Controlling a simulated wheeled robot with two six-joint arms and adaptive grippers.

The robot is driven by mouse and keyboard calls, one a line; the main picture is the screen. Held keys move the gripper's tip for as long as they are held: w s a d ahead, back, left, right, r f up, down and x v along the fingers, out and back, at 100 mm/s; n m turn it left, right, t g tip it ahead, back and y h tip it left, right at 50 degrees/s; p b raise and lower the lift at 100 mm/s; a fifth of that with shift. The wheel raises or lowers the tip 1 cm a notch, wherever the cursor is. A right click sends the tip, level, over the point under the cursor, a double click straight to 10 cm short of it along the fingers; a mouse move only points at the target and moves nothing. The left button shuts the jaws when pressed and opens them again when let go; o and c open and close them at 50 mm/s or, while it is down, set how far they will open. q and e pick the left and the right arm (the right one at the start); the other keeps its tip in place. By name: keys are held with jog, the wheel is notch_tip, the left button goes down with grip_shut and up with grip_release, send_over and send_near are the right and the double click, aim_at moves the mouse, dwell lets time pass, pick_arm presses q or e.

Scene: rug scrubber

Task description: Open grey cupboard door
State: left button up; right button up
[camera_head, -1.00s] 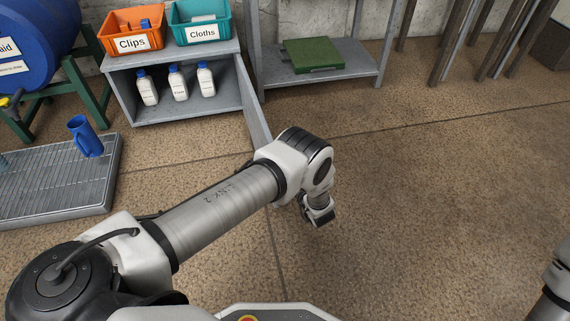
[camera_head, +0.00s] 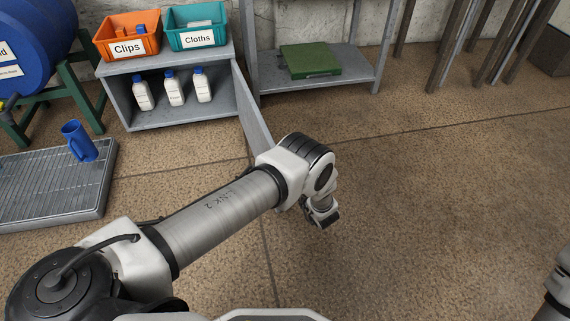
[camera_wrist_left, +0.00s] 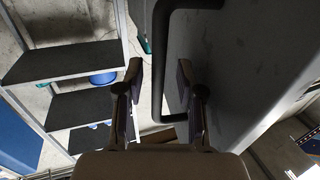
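The grey cupboard (camera_head: 119,100) stands at the upper left in the head view. Its front is open and its door (camera_head: 252,112) stands swung out at the right side, seen nearly edge-on. In the left wrist view the door's grey face (camera_wrist_left: 245,55) fills the right, with a dark bar handle (camera_wrist_left: 158,50). My left gripper (camera_wrist_left: 160,68) is open, one finger on each side of the bar in the picture. The fingers appear apart from it. In the head view my left arm hides the door's lower end. My right gripper is out of view; only part of that arm shows.
Three white bottles (camera_head: 174,89) stand inside the cupboard. An orange Clips bin (camera_head: 128,48) and a teal Cloths bin (camera_head: 198,39) sit on top. A metal shelf (camera_head: 345,85) with a green board stands right of the door. The floor (camera_head: 440,190) to the right is clear.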

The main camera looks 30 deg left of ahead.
pick_arm(q)
jog(key=v, duration=1.2)
